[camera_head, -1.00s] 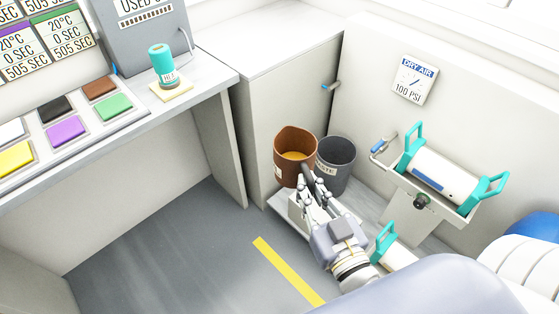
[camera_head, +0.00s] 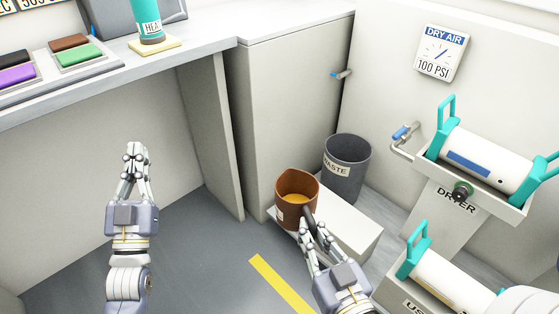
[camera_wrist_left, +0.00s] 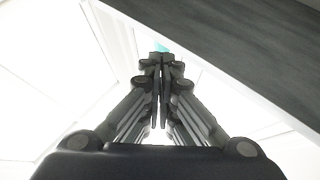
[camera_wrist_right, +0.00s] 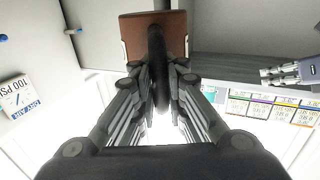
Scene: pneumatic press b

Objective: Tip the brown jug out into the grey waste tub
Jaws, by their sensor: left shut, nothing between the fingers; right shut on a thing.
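The brown jug (camera_head: 297,191) is in the middle of the head view, upright, with amber liquid inside. Its dark handle points toward me, and my right gripper (camera_head: 310,232) is shut on it. In the right wrist view the jug (camera_wrist_right: 140,35) and its handle show between the fingers of my right gripper (camera_wrist_right: 158,75). The grey waste tub (camera_head: 347,170), labelled WASTE, stands behind and to the right of the jug, apart from it. Its inside looks dark. My left gripper (camera_head: 134,150) is shut and empty, raised at the left; its closed fingers (camera_wrist_left: 161,85) show in the left wrist view.
A white block (camera_head: 345,235) stands below and right of the jug. A dryer stand (camera_head: 455,200) with a teal-handled canister is at the right, another canister (camera_head: 445,280) below it. A cabinet (camera_head: 285,110) and a counter (camera_head: 200,50) are behind. Floor at left is free.

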